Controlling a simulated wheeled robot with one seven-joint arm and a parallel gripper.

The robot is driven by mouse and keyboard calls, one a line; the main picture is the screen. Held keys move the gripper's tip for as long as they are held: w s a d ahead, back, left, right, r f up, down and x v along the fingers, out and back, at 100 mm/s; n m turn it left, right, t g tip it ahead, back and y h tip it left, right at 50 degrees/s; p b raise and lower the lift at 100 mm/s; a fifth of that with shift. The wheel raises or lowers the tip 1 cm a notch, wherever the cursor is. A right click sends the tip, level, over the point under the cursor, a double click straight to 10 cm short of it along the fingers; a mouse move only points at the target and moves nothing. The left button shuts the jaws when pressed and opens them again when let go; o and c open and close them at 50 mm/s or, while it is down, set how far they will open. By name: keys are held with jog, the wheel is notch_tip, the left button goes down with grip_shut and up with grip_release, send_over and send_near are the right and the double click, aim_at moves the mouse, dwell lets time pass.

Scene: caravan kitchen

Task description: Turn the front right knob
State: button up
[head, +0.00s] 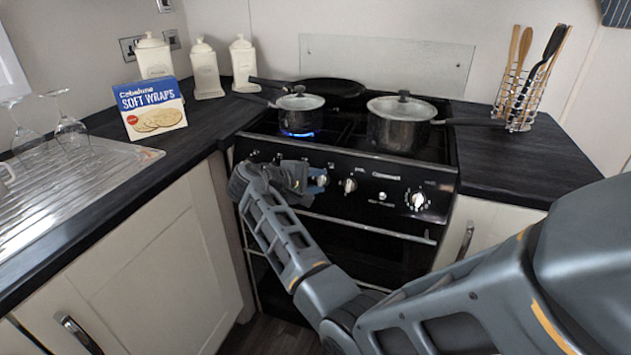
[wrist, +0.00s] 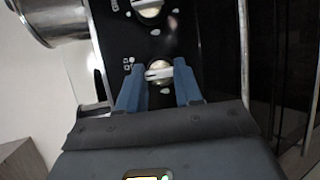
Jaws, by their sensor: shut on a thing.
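The black cooker's control panel (head: 382,188) carries a row of knobs with pale grips. My gripper (head: 320,180) reaches the panel from the left, and its blue fingers stand on both sides of one knob. In the wrist view, my gripper (wrist: 158,66) has this held knob (wrist: 160,73) between its fingertips, shut on it. A neighbouring knob (wrist: 149,8) shows above it in that view; it looks like the free knob (head: 350,185) just right of my gripper in the head view. Another knob (head: 417,200) sits farther right. My gripper hides part of the panel's left side.
A small lidded pot (head: 299,116) stands over a blue flame (head: 297,133) at the left. A larger pot (head: 398,128) stands at the right, its handle pointing right. A pan (head: 330,87) is behind. The oven handle (head: 372,227) runs below the panel.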

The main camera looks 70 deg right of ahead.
jog(key=o, duration=1)
jog(key=shift+o, duration=0.2)
jog(key=v, duration=0.7)
jog(key=shift+w+a, duration=0.15)
jog(key=shift+a, duration=0.2)
jog(key=shift+r, duration=0.1)
